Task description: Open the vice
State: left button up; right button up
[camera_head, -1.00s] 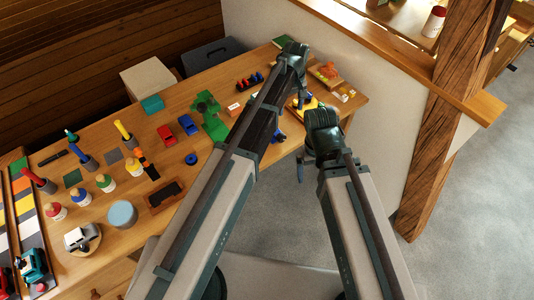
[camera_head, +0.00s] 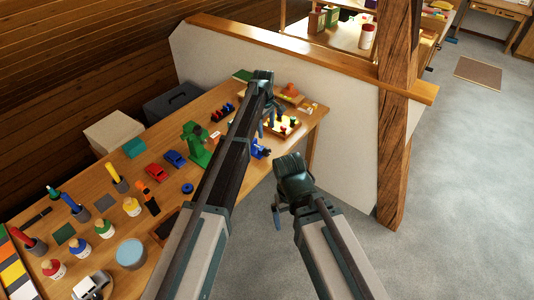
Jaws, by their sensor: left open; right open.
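A small blue object that looks like the vice (camera_head: 261,152) sits at the table's right front edge, partly hidden behind my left arm; its jaws are too small to make out. My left gripper (camera_head: 271,128) hangs open over the right end of the table, just above and beyond the blue object in the picture. I cannot tell whether they touch. My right gripper (camera_head: 278,220) is open and empty, out in front of the table edge and lower in the picture.
A low wall (camera_head: 345,130) and timber post (camera_head: 397,120) stand right.

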aim_at(267, 150)
pick_arm(q)
jog(key=f+b, duration=1.3)
jog(key=f, duration=0.1)
jog(key=shift+w+d+b, duration=0.25)
jog(key=shift+w+b, duration=0.15)
jog(key=shift+r, duration=0.1)
grip_shut()
jog(key=shift+s, duration=0.1)
